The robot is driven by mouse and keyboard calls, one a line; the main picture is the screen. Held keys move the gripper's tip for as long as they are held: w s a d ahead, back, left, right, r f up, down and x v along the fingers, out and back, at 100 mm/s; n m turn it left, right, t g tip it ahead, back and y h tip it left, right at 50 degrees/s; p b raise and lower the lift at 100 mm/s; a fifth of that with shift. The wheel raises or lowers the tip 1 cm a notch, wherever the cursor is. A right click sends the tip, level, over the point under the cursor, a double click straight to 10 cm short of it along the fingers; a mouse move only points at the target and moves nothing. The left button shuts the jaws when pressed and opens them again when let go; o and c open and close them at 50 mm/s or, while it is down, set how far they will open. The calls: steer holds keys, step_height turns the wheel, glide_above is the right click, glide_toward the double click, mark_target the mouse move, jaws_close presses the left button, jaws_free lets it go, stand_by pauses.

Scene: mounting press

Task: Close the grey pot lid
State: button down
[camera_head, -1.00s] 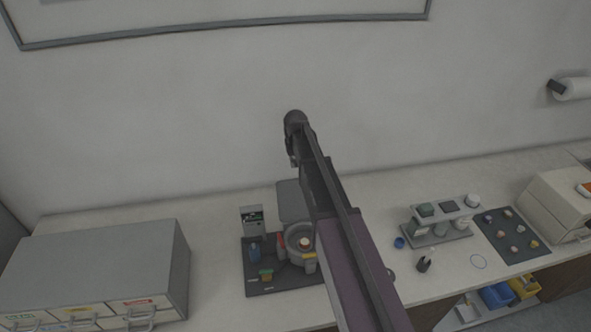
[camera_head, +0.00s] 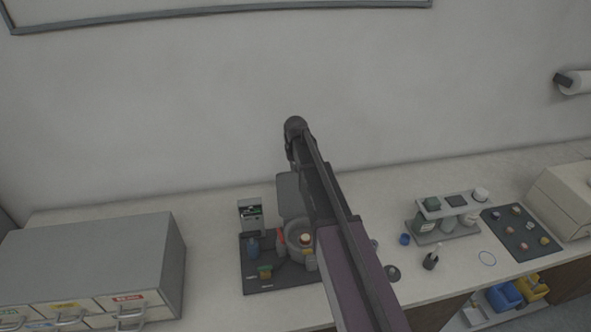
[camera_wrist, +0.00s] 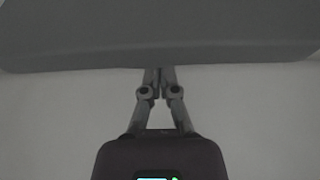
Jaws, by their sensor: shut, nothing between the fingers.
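In the head view my arm hides the gripper.
A grey drawer cabinet (camera_head: 100,260) stands to the left. A bottle rack (camera_head: 440,238) and a dark sample tray (camera_head: 520,235) stand to the right. The wall is close behind.

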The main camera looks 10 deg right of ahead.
steer(key=shift+w+f+b, duration=0.15)
steer(key=shift+f+b, duration=0.95)
steer(key=shift+f, duration=0.3)
steer(key=shift+s+r+t, duration=0.3)
steer(key=shift+s+t, duration=0.1)
steer(key=shift+s+r+p, duration=0.1)
steer(key=shift+s+p, duration=0.1)
steer(key=shift+p, duration=0.1)
